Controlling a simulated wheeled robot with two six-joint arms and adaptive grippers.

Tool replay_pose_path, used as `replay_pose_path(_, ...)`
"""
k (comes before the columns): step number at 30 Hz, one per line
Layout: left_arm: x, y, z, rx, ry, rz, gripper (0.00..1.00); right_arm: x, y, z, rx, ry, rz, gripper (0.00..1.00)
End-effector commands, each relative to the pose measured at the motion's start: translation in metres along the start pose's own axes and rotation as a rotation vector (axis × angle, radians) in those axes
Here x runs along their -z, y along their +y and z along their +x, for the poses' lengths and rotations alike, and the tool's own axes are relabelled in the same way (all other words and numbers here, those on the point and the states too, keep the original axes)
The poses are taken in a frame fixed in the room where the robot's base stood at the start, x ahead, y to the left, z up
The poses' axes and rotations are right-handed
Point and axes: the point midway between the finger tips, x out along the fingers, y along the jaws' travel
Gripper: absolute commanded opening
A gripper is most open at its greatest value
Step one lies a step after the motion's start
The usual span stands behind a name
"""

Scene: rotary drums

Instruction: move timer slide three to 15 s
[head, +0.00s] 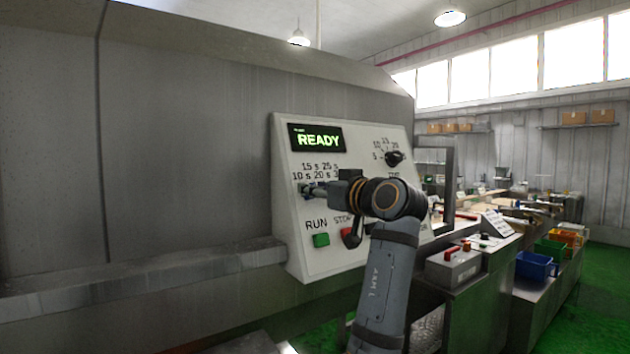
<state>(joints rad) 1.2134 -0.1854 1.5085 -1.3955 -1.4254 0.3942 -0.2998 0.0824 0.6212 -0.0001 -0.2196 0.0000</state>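A sloped white control panel (290,245) faces me on the grey machine. Its slide strip carries the printed labels 10 s, 15 s, 20 s and 25 s; the right end is covered by my arm. My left gripper (308,190) points left across the panel, its tips at the strip just under the 10 s label. The slide knob and its setting are hidden or too small to tell, and I cannot tell whether the fingers touch it. My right gripper is not in view.
A green READY display (318,139) tops the panel. A black rotary knob (395,158) sits upper right. Below are a green RUN button (321,240) and a red STOP button (351,238), partly covered by my arm. A bench with a blue bin (535,265) stands right.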

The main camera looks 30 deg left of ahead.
Motion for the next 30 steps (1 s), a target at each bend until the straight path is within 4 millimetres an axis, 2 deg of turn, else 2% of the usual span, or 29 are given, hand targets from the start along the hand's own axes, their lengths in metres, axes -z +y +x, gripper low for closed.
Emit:
replay_pose_path(3,0.0003,-0.0002,0.0061,0.000,0.000,0.000,0.38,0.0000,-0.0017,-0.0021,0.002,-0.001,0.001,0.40)
replay_pose_path(10,-0.0004,0.0001,0.0069,-0.001,0.000,0.000,0.38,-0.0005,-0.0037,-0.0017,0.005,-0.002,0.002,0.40)
replay_pose_path(19,-0.0002,0.0001,0.0066,-0.001,0.000,0.000,0.00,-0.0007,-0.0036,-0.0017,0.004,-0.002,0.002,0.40)
replay_pose_path(30,0.0000,0.0001,0.0065,-0.001,0.000,0.000,0.00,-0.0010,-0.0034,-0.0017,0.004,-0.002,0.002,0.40)
